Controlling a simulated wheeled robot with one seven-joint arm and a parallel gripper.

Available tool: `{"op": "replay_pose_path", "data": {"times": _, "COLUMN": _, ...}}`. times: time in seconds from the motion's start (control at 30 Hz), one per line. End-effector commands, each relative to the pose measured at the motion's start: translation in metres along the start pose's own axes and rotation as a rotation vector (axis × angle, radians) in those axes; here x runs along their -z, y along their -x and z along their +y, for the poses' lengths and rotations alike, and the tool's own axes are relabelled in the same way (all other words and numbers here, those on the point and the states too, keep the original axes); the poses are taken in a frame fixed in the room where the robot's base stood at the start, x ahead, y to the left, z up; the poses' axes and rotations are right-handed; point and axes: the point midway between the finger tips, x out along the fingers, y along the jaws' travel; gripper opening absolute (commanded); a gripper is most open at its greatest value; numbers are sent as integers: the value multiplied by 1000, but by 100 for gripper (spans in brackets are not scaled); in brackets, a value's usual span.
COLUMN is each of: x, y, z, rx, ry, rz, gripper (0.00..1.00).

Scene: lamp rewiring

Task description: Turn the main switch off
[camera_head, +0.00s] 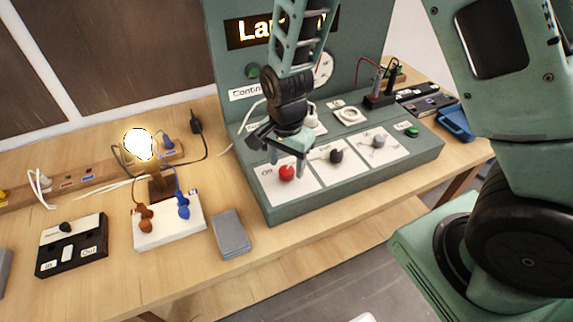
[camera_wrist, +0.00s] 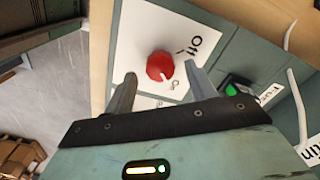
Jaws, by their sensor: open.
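The main switch appears to be the red round knob (camera_head: 287,172) on a white plate (camera_head: 300,188) at the left end of the green console. In the wrist view the red knob (camera_wrist: 160,66) has a pale pointer mark, with "On" and "Off" lettering partly readable on the plate. My gripper (camera_head: 287,165) is over the plate with its fingers pointing down at the knob. In the wrist view my gripper (camera_wrist: 160,90) is open, one finger on each side of the knob, and contact is not visible. The lit bulb (camera_head: 138,145) stands on a small holder at the left.
Beside the red knob are a black knob (camera_head: 336,156) and a grey knob (camera_head: 378,140) on their own plates. A white terminal block (camera_head: 170,228), a grey box (camera_head: 231,233) and a black switch box (camera_head: 72,245) lie on the wooden table. Cables run near the lamp.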

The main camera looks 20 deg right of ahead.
Motion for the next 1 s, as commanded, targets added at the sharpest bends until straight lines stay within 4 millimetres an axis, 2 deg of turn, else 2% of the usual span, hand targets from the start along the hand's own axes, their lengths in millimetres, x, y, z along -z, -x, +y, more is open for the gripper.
{"op": "replay_pose_path", "data": {"times": 0.2, "x": 0, "y": -18, "z": 0, "rx": 0, "ry": 0, "rz": 0, "gripper": 55}}
{"op": "replay_pose_path", "data": {"times": 0.53, "x": 0, "y": -20, "z": 0, "rx": 1, "ry": 0, "rz": 0, "gripper": 55}}
{"op": "replay_pose_path", "data": {"times": 0.7, "x": 0, "y": -20, "z": 0, "rx": 1, "ry": 0, "rz": 0, "gripper": 10}}
{"op": "replay_pose_path", "data": {"times": 1.0, "x": 0, "y": -20, "z": 0, "rx": 1, "ry": 22, "rz": 0, "gripper": 11}}
